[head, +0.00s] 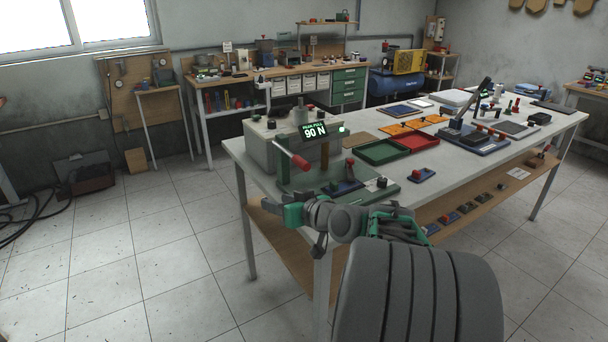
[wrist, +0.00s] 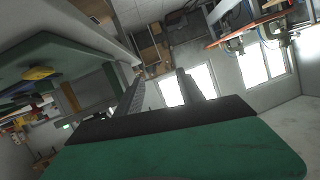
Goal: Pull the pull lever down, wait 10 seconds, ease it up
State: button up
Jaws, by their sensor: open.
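The pull lever (head: 292,156) has a red grip and slants out from a grey-and-green bench fixture (head: 264,152) at the near left corner of the table. The lever does not show clearly in the wrist view.
The white table (head: 468,152) holds a green tray (head: 383,153), a red tray (head: 418,141) and several small parts. A wooden shelf (head: 282,236) runs under it. A second workbench (head: 270,72) stands by the back wall.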

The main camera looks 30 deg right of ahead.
aim_at(303, 163)
jog(key=d+r+t, duration=0.1)
jog(key=d, duration=0.2)
jog(key=s+d+r+m+t+h, duration=0.1)
jog(key=d+r, duration=0.1)
jog(key=d, duration=0.2)
jog(key=s+d+r+m+t+h, duration=0.1)
jog(key=d, duration=0.2)
jog(key=shift+d+r+t, duration=0.3)
jog(key=shift+t, duration=0.1)
jog(key=w+p, duration=0.1)
jog(key=w, duration=0.5)
jog(key=shift+w+r, duration=0.15)
jog(key=shift+w, duration=0.65)
grip_shut()
